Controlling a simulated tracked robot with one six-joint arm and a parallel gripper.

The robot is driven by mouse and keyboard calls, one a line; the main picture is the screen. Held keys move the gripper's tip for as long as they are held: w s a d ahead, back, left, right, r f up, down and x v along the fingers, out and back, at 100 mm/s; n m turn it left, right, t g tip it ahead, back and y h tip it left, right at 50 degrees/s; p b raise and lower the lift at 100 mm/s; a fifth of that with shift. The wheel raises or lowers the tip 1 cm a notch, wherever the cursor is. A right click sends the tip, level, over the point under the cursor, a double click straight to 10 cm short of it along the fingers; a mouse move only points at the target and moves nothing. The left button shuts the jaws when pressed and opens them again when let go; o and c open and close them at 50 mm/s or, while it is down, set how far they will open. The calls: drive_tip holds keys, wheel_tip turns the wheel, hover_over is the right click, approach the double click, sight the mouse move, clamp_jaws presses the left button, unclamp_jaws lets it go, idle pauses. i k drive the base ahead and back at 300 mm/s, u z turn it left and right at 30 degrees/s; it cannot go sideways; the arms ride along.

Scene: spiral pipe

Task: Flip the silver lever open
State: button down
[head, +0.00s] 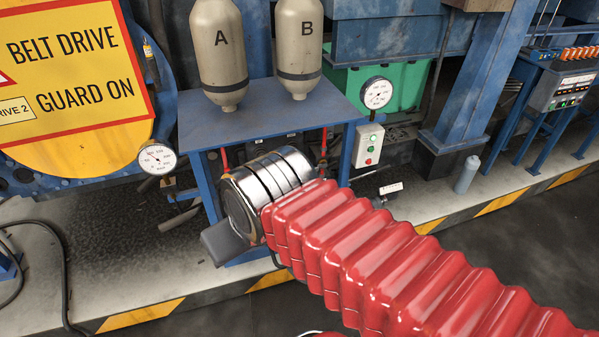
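My arm, in a red bellows sleeve with shiny metal rings at its end, reaches in from the lower right to the front of the blue stand. A dark grey flat part, which looks like part of my gripper (223,243), sticks out left of the rings. The fingertips are mostly hidden, so I cannot tell whether they are open or shut. A thin silver rod (369,173) sticks out to the right of the stand's right leg, and it may be the silver lever. It is small, and its position is unclear. My gripper is to its left and apart from it.
The blue stand (270,108) carries two beige tanks, A (220,50) and B (298,45). Gauges (377,93) and (157,158) flank it. A button box (368,145) is on the right. A white tag (391,188) and grey bottle (467,175) are near the striped kerb.

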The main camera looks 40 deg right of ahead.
sight(324, 166)
drive_tip(key=z, duration=0.25)
drive_tip(key=i, duration=1.05)
drive_tip(key=z, duration=0.35)
